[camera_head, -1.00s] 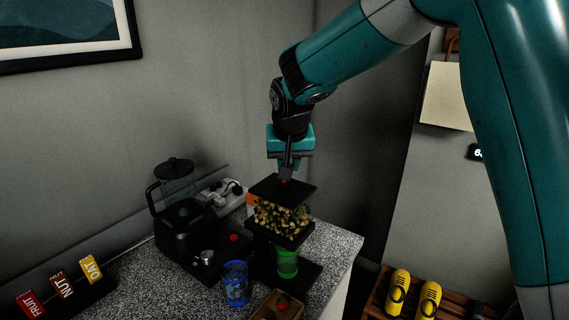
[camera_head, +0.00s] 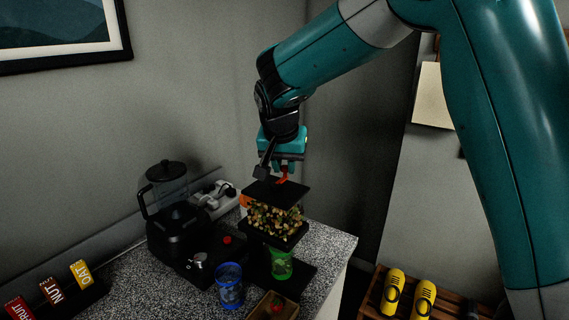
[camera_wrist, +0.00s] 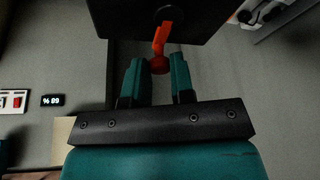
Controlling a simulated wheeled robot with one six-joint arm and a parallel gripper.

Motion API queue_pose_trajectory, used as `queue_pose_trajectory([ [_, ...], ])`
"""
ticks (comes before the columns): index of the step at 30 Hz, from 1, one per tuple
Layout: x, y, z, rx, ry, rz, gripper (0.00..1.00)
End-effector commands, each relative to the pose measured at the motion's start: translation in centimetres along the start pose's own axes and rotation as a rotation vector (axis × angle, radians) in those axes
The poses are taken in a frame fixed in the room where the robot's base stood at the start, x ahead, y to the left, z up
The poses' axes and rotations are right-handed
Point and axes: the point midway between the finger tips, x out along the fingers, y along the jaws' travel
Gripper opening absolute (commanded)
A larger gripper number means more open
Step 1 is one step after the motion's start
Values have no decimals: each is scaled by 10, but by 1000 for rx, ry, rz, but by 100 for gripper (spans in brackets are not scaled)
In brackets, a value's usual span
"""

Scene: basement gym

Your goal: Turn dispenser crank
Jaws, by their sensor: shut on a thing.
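The dispenser has a black lid (camera_head: 275,193), a clear hopper full of mixed brown and green pieces (camera_head: 272,219), and a black base. Its red crank (camera_head: 283,173) stands on top of the lid. In the wrist view, the crank's red arm (camera_wrist: 162,36) ends in a round knob (camera_wrist: 158,65) between my two teal fingers. My gripper (camera_head: 286,167) points down above the lid, shut on the crank's knob; it also shows in the wrist view (camera_wrist: 159,78). A green cup (camera_head: 281,264) stands under the hopper; its contents are hard to make out.
A blue cup (camera_head: 230,286) and a small wooden box (camera_head: 273,306) stand in front. FRUIT, NUT (camera_head: 52,291) and OAT blocks sit at far left. The wall is close behind.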

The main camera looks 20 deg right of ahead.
Motion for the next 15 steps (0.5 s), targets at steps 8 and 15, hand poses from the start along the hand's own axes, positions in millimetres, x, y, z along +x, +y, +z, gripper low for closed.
queue_pose_trajectory([
  [8, -1, 0, -1, 0, 3, -2, 48],
  [15, -2, 0, 0, 0, 2, -2, 48],
])
